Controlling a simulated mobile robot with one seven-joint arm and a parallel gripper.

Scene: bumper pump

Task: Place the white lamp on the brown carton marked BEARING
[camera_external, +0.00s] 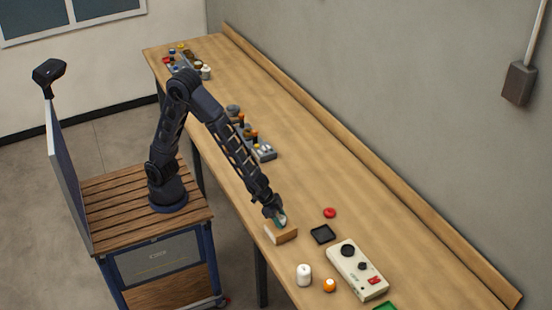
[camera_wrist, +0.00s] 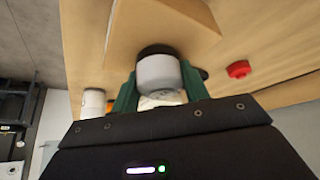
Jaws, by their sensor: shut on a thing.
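The white lamp (camera_wrist: 157,72), a short white cylinder with a dark end, is between the two green fingers of my gripper (camera_wrist: 158,92) in the wrist view. My gripper is shut on it. In the external view my gripper (camera_external: 278,217) is right at the brown carton (camera_external: 282,235), over its top. The carton also shows in the wrist view (camera_wrist: 190,22), just beyond the lamp's dark end. I cannot tell whether the lamp touches the carton. The carton's marking is not legible. The lamp is mostly hidden by my gripper in the external view.
A black tray (camera_external: 322,234) and a red button (camera_external: 330,212) lie right of the carton. A white cylinder (camera_external: 304,275), an orange item (camera_external: 329,285) and a beige control box (camera_external: 358,270) stand nearer the front. Grey holders with parts (camera_external: 262,152) stand farther back.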

